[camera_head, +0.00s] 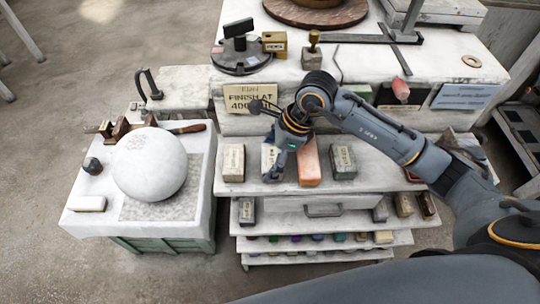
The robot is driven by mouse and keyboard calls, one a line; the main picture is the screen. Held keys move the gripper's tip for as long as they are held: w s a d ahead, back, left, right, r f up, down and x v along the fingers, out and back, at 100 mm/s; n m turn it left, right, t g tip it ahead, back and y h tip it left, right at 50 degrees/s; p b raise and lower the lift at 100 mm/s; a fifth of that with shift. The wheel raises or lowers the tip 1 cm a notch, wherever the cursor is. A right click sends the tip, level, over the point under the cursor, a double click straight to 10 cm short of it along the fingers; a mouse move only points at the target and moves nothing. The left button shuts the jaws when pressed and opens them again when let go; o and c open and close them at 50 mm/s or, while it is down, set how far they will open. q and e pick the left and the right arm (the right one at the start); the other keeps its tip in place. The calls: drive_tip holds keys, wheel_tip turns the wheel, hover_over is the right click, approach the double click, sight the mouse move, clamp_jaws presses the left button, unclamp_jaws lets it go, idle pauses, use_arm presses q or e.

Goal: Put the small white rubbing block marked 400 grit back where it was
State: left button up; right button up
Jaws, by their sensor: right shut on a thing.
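My right gripper (272,176) reaches down over the upper shelf, shut on a small whitish block (267,157). The fingers and wrist cover much of this block, and its marking is too small to read. I cannot tell whether its base touches the shelf. It is between a cream block (233,163) on the left and an orange block (309,162) on the right. A dark grey-green block (343,161) stands farther right. A plain white block (90,204) lies on the left bench. My left gripper is not in view.
A large white sphere (150,165) sits on the left bench (95,222). A yellow sign (250,98) reading "FINISH AT 40…" hangs above the shelf (375,181). Lower shelves hold more blocks and small coloured items. My right arm spans the shelf's right side.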

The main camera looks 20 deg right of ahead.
drive_tip(key=o, duration=0.8)
drive_tip(key=shift+f, duration=0.15)
drive_tip(key=shift+o, duration=1.4)
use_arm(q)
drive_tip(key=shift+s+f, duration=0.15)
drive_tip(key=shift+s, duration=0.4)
use_arm(e)
drive_tip(key=shift+r, duration=0.25)
drive_tip(key=shift+d+r, duration=0.15)
drive_tip(key=shift+r, duration=0.1)
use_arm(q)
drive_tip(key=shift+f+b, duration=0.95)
use_arm(e)
drive_tip(key=v, duration=1.1)
drive_tip(key=shift+r, duration=0.2)
drive_tip(key=shift+s, duration=0.1)
